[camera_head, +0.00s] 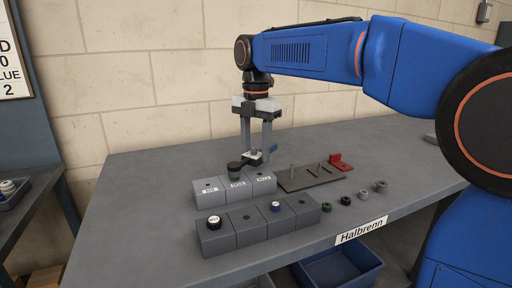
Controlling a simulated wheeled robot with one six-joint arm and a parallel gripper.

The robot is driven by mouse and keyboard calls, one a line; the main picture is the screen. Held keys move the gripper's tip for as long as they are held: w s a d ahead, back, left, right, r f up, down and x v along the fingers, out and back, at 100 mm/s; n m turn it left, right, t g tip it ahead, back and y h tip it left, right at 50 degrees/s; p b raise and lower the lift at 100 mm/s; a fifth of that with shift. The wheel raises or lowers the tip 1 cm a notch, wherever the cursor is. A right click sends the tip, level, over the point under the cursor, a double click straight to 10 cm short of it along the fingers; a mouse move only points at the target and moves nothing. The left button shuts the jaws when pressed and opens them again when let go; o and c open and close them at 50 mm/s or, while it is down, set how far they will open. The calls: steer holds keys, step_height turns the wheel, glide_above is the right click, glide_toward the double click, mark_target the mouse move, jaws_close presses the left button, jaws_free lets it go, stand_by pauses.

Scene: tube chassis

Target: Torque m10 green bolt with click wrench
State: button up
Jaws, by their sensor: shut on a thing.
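A dark click wrench (238,165) shows at the back blocks, with its round head at the left and a small blue part (274,149) at its right end. My gripper (256,153) points down and is shut on the wrench between these ends. The wrench head is over the middle M10 block (238,193). A green bolt (236,180) shows as a thin band under the head. The head hides most of the bolt, and I cannot tell whether it is fully seated on it.
Blocks marked M8 (209,192) and M12 (264,184) flank it. A front row of blocks (246,230) holds a black-and-white cap (214,222) and a blue-ringed piece (275,206). Right are a dark pegged plate (300,182), a red bracket (340,162) and several small rings (362,195).

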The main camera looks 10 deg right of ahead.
steer(key=shift+f, duration=0.35)
steer(key=o, duration=1.6)
